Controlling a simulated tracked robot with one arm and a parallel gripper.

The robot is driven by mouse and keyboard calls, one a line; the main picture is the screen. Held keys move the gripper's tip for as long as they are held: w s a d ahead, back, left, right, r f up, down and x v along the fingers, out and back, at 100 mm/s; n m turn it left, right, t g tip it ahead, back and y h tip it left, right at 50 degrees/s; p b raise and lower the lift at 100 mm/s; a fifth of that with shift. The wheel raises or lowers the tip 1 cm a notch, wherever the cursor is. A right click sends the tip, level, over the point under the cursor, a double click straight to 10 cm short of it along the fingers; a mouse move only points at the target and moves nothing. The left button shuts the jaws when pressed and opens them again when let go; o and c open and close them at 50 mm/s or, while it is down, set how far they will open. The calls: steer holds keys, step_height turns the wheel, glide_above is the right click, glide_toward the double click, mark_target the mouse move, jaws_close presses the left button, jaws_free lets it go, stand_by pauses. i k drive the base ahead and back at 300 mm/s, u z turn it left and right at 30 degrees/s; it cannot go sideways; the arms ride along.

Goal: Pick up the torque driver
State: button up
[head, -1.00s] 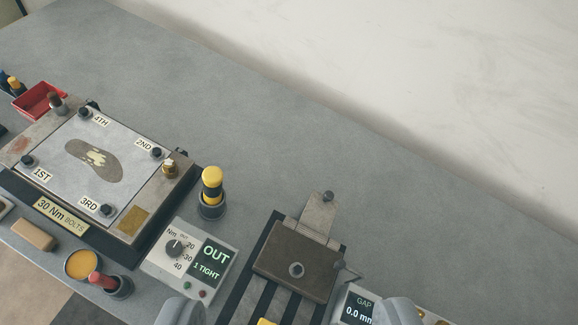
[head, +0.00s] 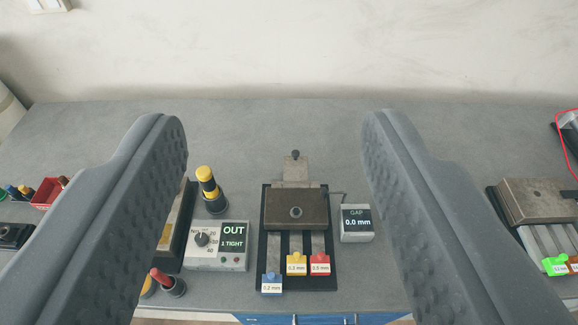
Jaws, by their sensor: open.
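A yellow-and-black handled tool (head: 207,183), which looks like the torque driver, stands upright in a dark round holder (head: 216,206) on the grey bench. It is just behind the torque box reading OUT, 1 TIGHT (head: 217,246). My gripper (head: 274,118) is open and empty. Its two large grey fingers reach up the picture on either side, and the tool appears between them, nearer the left finger. The fingers are not touching it. The left finger hides most of the 30 Nm bolt plate (head: 176,225).
A dark block fixture (head: 296,210) with blue, yellow and red tabs stands in the middle. A GAP display (head: 356,223) is to its right. A red-handled tool (head: 162,278) stands front left. A second fixture (head: 535,200) is at far right. The back bench is clear.

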mark_target(204, 175)
steer(key=u, duration=0.45)
steer(key=k, duration=0.55)
steer(key=u, duration=0.15)
steer(key=i, duration=1.5)
steer(key=z, duration=0.65)
